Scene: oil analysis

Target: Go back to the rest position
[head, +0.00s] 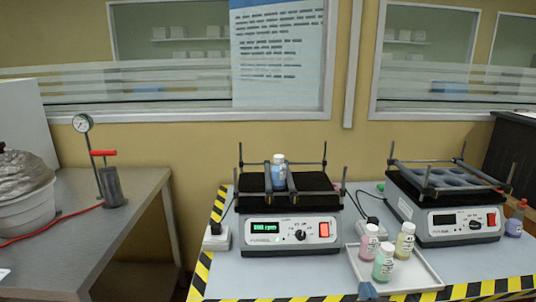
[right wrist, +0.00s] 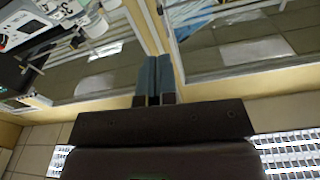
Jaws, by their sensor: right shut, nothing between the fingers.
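My right gripper (right wrist: 153,85) is shut and empty in the right wrist view, its two blue-grey fingers side by side. In the head view only its fingertips (head: 368,290) show at the bottom edge, in front of the white tray (head: 425,281). My left gripper is in neither view. A shaker (head: 290,232) with a lit green display holds a blue bottle (head: 279,175) on its platform. A second shaker (head: 445,215) stands to its right with a dark display.
Pink, green and yellow bottles (head: 404,243) stand on the tray. A purple bottle (head: 514,222) stands at the right edge. The table has striped edging (head: 201,275). A grey bench (head: 128,215) with a hand pump (head: 112,187) stands left, with a gap between.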

